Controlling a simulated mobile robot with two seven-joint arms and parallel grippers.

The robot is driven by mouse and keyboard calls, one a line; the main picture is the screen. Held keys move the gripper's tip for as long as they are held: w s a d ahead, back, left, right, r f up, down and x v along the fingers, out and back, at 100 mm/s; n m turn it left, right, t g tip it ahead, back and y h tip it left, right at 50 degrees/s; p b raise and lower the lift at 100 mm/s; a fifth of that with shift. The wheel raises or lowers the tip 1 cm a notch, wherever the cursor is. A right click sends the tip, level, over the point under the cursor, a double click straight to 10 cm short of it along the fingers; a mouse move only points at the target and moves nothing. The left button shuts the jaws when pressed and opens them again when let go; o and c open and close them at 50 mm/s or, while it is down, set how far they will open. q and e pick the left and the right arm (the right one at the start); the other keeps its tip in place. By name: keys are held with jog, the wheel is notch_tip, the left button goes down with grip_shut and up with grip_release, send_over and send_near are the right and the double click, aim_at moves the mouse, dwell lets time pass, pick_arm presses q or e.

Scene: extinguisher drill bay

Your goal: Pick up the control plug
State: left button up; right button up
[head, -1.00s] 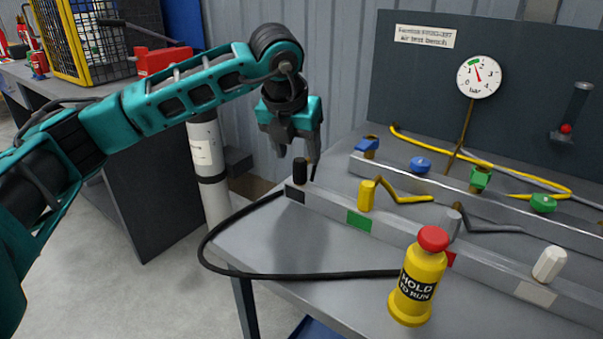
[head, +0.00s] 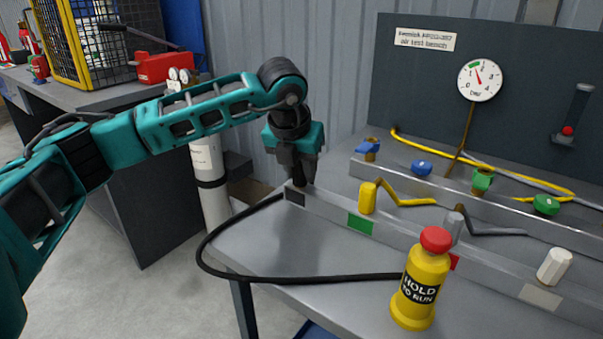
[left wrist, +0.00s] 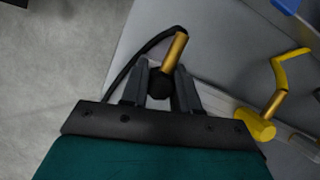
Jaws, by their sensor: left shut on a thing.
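The black control plug (head: 299,184) stands at the left end of the front metal rail, above a black label. In the left wrist view its dark body (left wrist: 160,88) sits between the fingers, with a brass-coloured cylinder (left wrist: 174,52) extending from it. My left gripper (head: 301,180) points down and is shut on the plug, covering much of it in the head view. A black cable (head: 320,277) loops from the rail end over the bench edge to the yellow hold-to-run handle (head: 416,290) with its red button. My right gripper is not in view.
The bench (head: 262,246) carries a yellow lever (head: 368,197), a grey lever (head: 454,226) and a white knob (head: 554,266) along the front rail. Blue and green valves stand on the rear rail (head: 440,185). A gauge panel (head: 540,75) rises behind.

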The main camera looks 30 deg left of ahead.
pick_arm(q)
grip_shut()
notch_tip(320, 180, up, 20)
jog(key=p, duration=0.4)
dwell(0.4)
